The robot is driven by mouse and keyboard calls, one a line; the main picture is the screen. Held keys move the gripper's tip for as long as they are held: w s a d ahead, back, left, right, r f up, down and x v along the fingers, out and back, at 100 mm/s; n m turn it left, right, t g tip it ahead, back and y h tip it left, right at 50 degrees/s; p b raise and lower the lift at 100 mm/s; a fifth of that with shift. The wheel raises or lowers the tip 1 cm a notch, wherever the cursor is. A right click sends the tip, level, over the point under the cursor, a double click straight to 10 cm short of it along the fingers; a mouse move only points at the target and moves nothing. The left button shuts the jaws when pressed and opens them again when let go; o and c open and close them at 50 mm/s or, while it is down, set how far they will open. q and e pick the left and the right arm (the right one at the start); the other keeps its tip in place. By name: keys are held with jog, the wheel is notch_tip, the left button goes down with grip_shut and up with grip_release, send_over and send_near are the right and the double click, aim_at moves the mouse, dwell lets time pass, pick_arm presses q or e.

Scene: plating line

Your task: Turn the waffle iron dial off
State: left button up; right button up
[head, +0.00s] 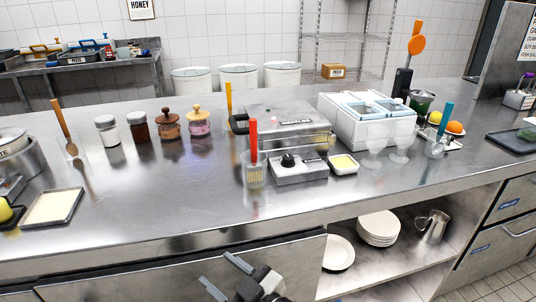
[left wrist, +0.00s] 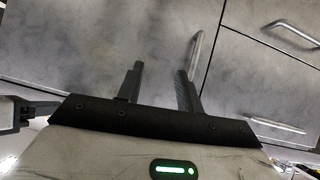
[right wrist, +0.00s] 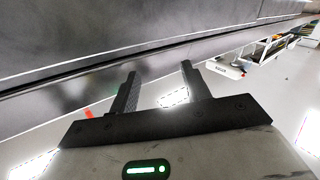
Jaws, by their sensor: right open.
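The waffle iron (head: 290,128) is a silver metal box on the steel counter, with a low control box in front of it. A black dial (head: 288,160) sits on top of that control box. A clear container holding a red-handled tool (head: 253,142) stands just left of the dial. My right gripper (head: 225,277) is open and empty, low in front of the counter's front edge and well apart from the dial; it also shows in the right wrist view (right wrist: 159,80). My left gripper (left wrist: 160,82) is open and empty in front of grey drawer fronts, outside the head view.
A white bin with lidded compartments (head: 367,118) stands behind. The counter's front strip (head: 180,205) is clear. Plates (head: 378,228) stand on the shelf below.

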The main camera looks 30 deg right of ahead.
jog(key=w+a+r+n+y, duration=0.3)
jog(key=a+r+n+y, duration=0.3)
jog(key=r+n+y, duration=0.5)
notch_tip(320, 180, up, 15)
jog(key=n+g+h+b, duration=0.4)
jog(key=n+g+h, duration=0.9)
jog(key=h, duration=0.7)
send_over(289, 157)
jog(key=s+a, duration=0.3)
jog(key=s, duration=0.3)
jog(key=shift+t, duration=0.3)
jog(key=x, duration=1)
jog(key=a+b+x, duration=0.1)
jog(key=x, duration=0.4)
jog(key=shift+w+d+f, duration=0.1)
jog(key=shift+w+f, duration=0.05)
jog(key=shift+f, duration=0.2)
pick_arm(q)
jog(key=shift+w+d+f+n+t, duration=0.15)
jog(key=shift+d+f+t, duration=0.05)
jog(key=shift+f, duration=0.2)
jog(key=shift+w+d+f+n+t, duration=0.1)
jog(key=shift+d+f+n+t, duration=0.1)
jog(key=shift+f, duration=0.15)
